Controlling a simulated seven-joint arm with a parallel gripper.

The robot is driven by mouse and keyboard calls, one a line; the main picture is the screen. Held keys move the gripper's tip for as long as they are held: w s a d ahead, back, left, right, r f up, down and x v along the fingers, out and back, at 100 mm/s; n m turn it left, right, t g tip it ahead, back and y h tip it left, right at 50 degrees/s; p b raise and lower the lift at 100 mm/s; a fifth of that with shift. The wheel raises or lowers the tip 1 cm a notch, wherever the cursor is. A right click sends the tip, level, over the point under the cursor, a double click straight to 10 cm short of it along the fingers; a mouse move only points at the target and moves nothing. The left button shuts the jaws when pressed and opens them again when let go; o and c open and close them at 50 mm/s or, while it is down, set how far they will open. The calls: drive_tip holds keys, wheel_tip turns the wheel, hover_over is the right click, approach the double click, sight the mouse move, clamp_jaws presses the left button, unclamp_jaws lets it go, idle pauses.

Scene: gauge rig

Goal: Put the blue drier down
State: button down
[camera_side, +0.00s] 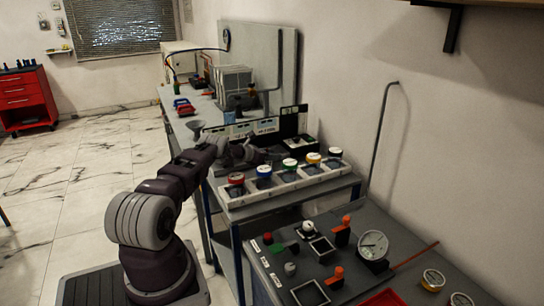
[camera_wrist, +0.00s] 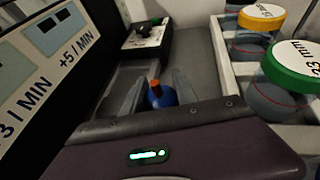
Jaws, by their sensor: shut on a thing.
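The blue drier (camera_wrist: 161,98), a small dark blue piece with an orange top, shows between the two fingers of my gripper (camera_wrist: 158,84) in the wrist view. My gripper is shut on it. Its lower part is hidden behind the gripper body, so I cannot tell whether it touches the surface below. In the side view my gripper (camera_side: 246,152) is low over the bench, behind the row of jars. The drier cannot be made out there.
A white rack (camera_side: 290,184) of several jars with coloured lids stands close beside my gripper. A dark panel with "/ MIN" labels (camera_wrist: 62,58) rises on the other side. A black box (camera_wrist: 146,34) stands ahead. Grey bench surface (camera_wrist: 195,50) lies bare between them.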

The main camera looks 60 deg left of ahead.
drive_tip(key=c, duration=0.9)
unclamp_jaws()
drive_tip(key=shift+c, duration=0.2)
